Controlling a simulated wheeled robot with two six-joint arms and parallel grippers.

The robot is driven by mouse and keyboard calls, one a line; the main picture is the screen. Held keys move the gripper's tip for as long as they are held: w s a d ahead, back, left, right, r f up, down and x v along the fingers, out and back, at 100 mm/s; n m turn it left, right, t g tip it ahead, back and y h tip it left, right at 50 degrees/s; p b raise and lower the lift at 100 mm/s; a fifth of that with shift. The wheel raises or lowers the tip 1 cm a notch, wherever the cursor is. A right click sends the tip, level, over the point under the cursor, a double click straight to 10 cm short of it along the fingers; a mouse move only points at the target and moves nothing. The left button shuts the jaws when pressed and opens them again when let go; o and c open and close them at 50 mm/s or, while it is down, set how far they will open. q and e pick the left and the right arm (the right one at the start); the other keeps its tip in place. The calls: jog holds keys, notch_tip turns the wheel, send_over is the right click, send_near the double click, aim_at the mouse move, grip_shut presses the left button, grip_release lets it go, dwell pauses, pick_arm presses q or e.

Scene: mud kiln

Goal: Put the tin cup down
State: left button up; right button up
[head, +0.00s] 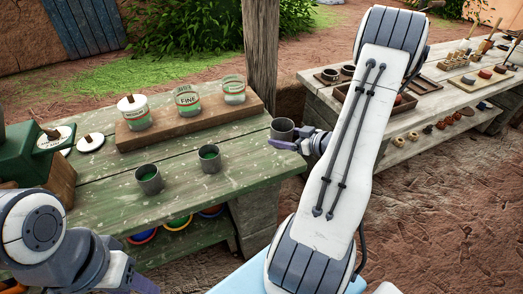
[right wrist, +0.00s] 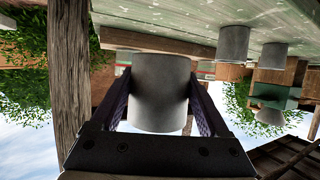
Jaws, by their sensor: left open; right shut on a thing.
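A grey tin cup (head: 282,130) is at the right end of the green table (head: 240,180). My right gripper (head: 291,146) is shut on it, and the right wrist view shows the cup (right wrist: 160,92) between the two fingers (right wrist: 163,105). That view is upside down, with the table's edge above the cup. I cannot tell whether the cup touches the tabletop. Two similar cups with green inside, a nearer one (head: 148,180) and a farther one (head: 209,158), stand on the table. My left gripper (head: 138,284) is open at the bottom left, partly cut off by the frame.
A wooden riser (head: 190,122) with several labelled jars stands along the table's back. A green device (head: 30,160) is at the left. A wooden post (head: 261,50) rises behind the table. Another bench (head: 430,90) with trays is at the right. The table's front right is clear.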

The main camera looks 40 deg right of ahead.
send_over(262, 153)
notch_tip(262, 153, down, 5)
jog(key=shift+s+d+r, duration=0.1)
jog(key=shift+s, duration=0.05)
jog(key=shift+f, duration=0.2)
notch_tip(262, 153, down, 4)
jog(key=shift+r+p, duration=0.1)
jog(key=shift+p, duration=0.3)
jog(key=shift+w, duration=0.2)
